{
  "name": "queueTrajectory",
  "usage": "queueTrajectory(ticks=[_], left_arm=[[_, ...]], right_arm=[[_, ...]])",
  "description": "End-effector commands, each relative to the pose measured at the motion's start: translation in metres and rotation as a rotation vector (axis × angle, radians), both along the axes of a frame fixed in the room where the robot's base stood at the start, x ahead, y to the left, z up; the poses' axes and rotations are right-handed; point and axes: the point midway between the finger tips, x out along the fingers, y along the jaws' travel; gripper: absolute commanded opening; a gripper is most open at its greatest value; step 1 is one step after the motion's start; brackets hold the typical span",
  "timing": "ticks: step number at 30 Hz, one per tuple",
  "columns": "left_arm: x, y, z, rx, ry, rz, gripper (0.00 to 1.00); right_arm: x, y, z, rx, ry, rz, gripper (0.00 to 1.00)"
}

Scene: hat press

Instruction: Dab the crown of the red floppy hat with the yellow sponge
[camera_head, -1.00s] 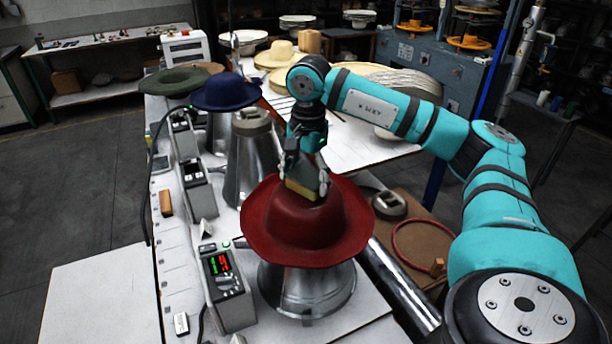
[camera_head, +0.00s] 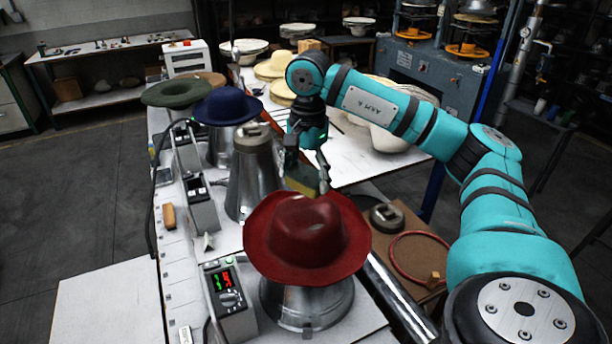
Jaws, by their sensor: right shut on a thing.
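The red floppy hat (camera_head: 306,240) sits on a metal cone-shaped stand (camera_head: 306,302) in the lower middle of the head view. Its brim dips toward me. My right gripper (camera_head: 308,180) is just above and behind the crown, pointing down. It is shut on the yellow sponge (camera_head: 298,186), of which only a small dull yellow part shows between the dark fingers. The sponge's lower edge is close to the top of the crown; I cannot tell whether they touch. My left gripper is not in view.
A control box with a lit display (camera_head: 230,300) stands left of the hat. A bare metal cone (camera_head: 255,175), a blue hat (camera_head: 228,107) and a green hat (camera_head: 176,93) stand behind. A brown board with a red ring (camera_head: 392,258) lies to the right.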

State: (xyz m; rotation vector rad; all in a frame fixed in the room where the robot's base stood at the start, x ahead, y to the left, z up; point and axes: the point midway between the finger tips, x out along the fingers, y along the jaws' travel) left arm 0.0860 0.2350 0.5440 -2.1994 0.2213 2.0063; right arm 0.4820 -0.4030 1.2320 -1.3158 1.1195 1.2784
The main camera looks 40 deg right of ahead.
Motion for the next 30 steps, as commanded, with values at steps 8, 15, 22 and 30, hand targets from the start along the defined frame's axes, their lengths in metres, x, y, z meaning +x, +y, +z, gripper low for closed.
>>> queueTrajectory(ticks=[8, 15, 22, 30], left_arm=[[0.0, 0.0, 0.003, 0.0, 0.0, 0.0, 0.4], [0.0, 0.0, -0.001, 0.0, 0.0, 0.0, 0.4], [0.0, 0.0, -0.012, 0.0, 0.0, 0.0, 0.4], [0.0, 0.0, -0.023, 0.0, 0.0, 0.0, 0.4]], right_arm=[[0.0, 0.0, 0.004, 0.0, 0.001, 0.0, 0.52], [0.0, 0.0, -0.002, 0.0, 0.002, 0.0, 0.52], [0.0, 0.0, -0.018, 0.0, 0.006, 0.0, 0.52], [0.0, 0.0, -0.032, 0.0, 0.007, 0.0, 0.52]])
